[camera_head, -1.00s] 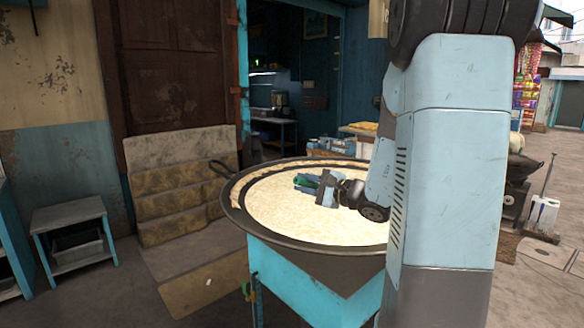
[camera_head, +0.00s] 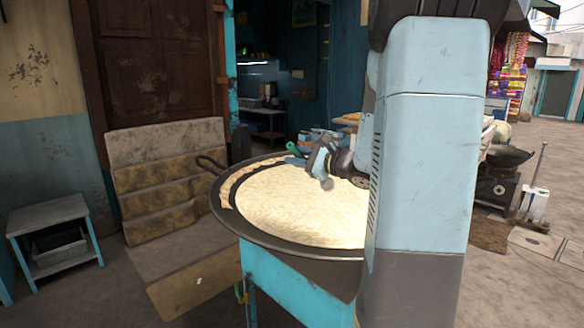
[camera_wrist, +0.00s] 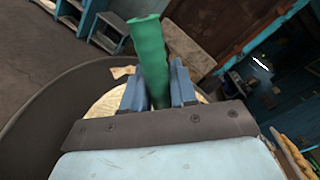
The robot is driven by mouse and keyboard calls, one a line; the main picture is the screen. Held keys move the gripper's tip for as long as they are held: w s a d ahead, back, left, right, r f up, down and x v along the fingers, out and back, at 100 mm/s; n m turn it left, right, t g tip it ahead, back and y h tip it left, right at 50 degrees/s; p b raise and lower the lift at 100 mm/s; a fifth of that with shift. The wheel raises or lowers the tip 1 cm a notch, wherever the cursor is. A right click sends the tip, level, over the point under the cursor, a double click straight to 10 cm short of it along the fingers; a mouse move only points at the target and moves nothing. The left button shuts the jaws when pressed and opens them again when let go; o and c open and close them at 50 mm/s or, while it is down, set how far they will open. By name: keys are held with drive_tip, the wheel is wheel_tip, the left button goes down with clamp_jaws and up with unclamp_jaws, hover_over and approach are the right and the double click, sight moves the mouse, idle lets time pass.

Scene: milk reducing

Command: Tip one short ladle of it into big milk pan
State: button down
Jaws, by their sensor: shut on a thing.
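The big milk pan (camera_head: 229,213) is a wide dark round pan with a side handle, holding pale cream milk (camera_head: 300,212), on a turquoise stand. My gripper (camera_head: 308,160) is above the far part of the pan. In the wrist view my gripper (camera_wrist: 160,92) is shut on a green handle (camera_wrist: 150,48), which stands up between its two blue-grey fingers. A bit of the green handle (camera_head: 293,149) also shows in the head view. The ladle's bowl is not visible, and whether it holds milk cannot be told. My arm hides the pan's right side.
A small turquoise stool (camera_head: 50,215) stands at the left. Stone steps (camera_head: 170,180) rise to a brown door behind the pan. The paved ground at front left is clear.

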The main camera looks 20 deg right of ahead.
drive_tip(key=w+d+r+m, duration=0.6)
drive_tip(key=d+m, duration=0.3)
drive_tip(key=d, duration=0.2)
drive_tip(key=shift+w+r, duration=0.35)
drive_tip(key=shift+r, duration=0.1)
